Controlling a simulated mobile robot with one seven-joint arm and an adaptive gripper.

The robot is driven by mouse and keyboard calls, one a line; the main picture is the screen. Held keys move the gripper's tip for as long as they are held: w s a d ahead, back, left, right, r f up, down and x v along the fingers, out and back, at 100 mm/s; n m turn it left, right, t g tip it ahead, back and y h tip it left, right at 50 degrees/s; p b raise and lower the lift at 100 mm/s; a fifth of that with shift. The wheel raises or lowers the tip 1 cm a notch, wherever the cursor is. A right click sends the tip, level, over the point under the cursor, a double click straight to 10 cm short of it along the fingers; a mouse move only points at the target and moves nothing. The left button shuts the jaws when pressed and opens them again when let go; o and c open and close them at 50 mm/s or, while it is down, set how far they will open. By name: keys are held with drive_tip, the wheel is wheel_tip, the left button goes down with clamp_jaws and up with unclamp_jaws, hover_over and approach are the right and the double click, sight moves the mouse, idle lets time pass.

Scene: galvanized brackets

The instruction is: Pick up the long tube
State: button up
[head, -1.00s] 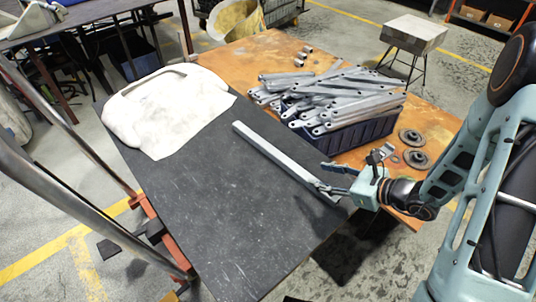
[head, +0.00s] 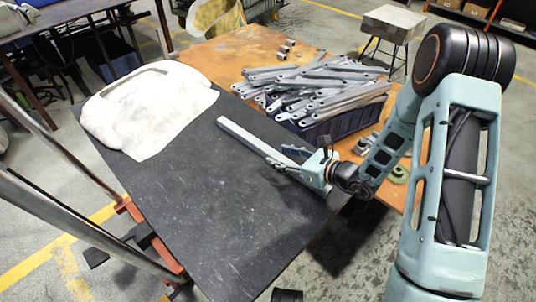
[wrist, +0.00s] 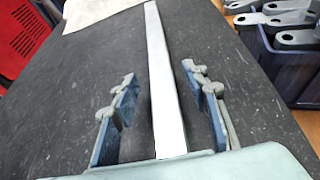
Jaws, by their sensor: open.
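The long tube (head: 248,137) is a straight grey metal bar lying on the dark table top (head: 200,200). My gripper (head: 285,158) is open over the tube's nearer part. In the wrist view the tube (wrist: 163,75) runs lengthwise between the two open fingers of my gripper (wrist: 160,105), with a gap on each side. Neither finger appears to touch it.
A blue crate (head: 345,124) heaped with grey brackets (head: 320,85) stands right of the tube on an orange-brown table (head: 225,55). A white cloth-like sheet (head: 150,105) lies at the left. The dark table's front part is clear.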

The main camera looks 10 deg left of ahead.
drive_tip(key=shift+w+a+f, duration=0.3)
drive_tip(key=shift+w+a, duration=0.05)
drive_tip(key=shift+a, duration=0.2)
drive_tip(key=shift+c, duration=0.6)
clamp_jaws()
drive_tip(key=shift+r, duration=0.1)
